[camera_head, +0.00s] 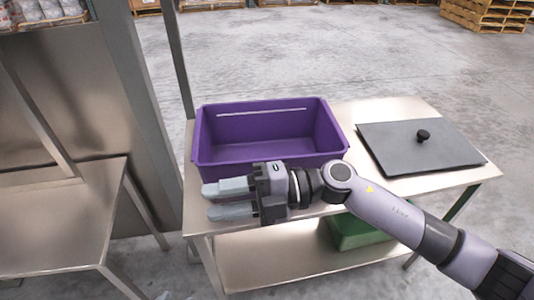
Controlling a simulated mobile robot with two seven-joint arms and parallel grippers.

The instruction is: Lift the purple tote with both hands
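The purple tote (211,153) is an open, empty box standing upright on the left part of a metal table (400,107). My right gripper (207,200) comes in from the right and lies across the near side of the tote, in front of its front wall. Its two grey fingers point left and are apart, with nothing seen between them. I cannot tell whether the gripper touches the tote. My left gripper is not in view.
A dark flat panel with a black knob (423,136) lies on the table right of the tote. A green bin (352,232) sits on the lower shelf. A metal post (180,60) stands close behind left, and another metal table (60,225) is at left.

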